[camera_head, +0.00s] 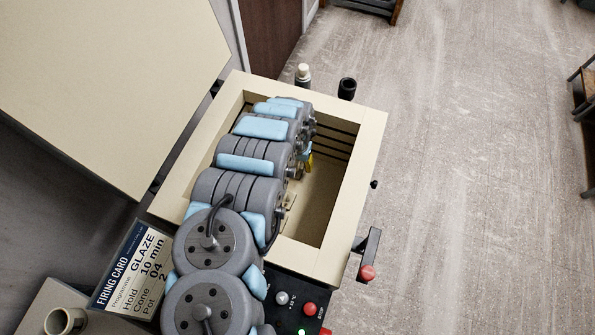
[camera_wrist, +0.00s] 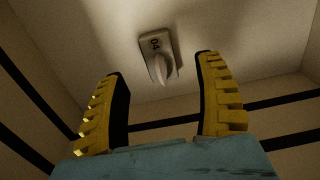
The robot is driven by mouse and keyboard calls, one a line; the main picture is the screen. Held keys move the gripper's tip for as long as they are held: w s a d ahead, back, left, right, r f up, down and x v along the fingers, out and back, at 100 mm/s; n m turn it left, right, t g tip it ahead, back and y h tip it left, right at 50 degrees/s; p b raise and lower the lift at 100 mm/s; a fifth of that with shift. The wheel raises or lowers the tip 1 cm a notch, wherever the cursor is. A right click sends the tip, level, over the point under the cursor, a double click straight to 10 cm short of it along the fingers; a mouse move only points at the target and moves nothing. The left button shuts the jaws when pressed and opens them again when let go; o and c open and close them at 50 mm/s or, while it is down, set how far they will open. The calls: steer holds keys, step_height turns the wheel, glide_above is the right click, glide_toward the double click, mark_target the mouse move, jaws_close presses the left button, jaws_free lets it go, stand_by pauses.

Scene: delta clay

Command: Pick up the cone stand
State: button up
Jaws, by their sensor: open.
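The cone stand (camera_wrist: 155,46) is a small pale block marked "04" with a pointed cone on it. In the wrist view it is at the upper middle, on the pale kiln floor. My gripper (camera_wrist: 160,68) has two yellow ridged fingers, spread wide and empty. In the picture the stand shows between and beyond the fingertips, apart from both. In the head view a yellow bit of my gripper (camera_head: 309,161) shows inside the kiln. My arm hides much of the chamber there, and I cannot clearly make out the stand.
The kiln (camera_head: 368,150) is an open cream box with thick walls close around my arm. Its raised lid (camera_head: 110,80) is at the left. A firing card (camera_head: 130,270) reads glaze, cone 04. A control panel (camera_head: 290,300) and a cup (camera_head: 65,321) are near the front.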

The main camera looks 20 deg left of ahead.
mark_target(298, 169)
steer(key=shift+w+f+b, duration=0.1)
steer(key=shift+f+b, duration=1.3)
steer(key=shift+f, duration=1.4)
jaws_close()
